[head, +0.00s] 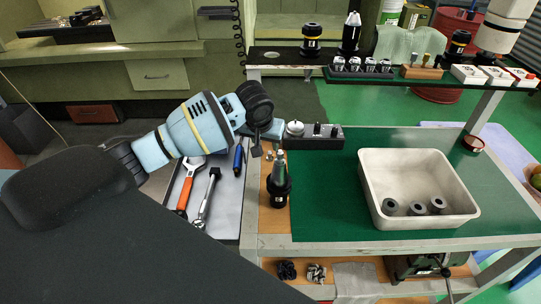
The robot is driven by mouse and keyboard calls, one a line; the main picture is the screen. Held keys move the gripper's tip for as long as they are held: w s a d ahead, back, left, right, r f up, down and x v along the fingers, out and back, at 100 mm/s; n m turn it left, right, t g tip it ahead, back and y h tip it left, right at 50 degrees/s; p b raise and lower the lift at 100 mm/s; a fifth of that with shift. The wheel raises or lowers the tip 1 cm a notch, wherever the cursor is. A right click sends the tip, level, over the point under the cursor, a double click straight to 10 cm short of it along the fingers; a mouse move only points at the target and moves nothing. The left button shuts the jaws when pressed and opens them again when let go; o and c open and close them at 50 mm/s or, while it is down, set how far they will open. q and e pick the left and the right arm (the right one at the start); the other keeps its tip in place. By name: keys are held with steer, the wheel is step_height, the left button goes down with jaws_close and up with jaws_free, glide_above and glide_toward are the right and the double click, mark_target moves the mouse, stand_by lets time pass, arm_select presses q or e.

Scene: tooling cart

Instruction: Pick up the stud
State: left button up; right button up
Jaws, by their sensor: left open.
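Small metal pieces (269,154), which look like studs, lie on the wooden strip of the cart just behind a black tool holder (278,188). They are too small to make out well, and I cannot tell which one is the stud. My left gripper (262,147) hangs above and close beside them, its dark fingers pointing down. It is open, and I see nothing between its fingers. The gripper partly hides that spot. My right gripper is not in view.
A cream bin (372,176) with three dark round parts stands on the green mat (325,198). A grey tray (226,212) with wrenches lies left. A shelf (423,84) with tool holders overhangs the back.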

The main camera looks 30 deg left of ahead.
mark_target(269, 153)
arm_select(q)
steer(key=shift+b+x, duration=0.3)
steer(key=shift+x, duration=2.6)
steer(key=shift+d, duration=0.1)
steer(key=shift+c, duration=0.4)
jaws_close()
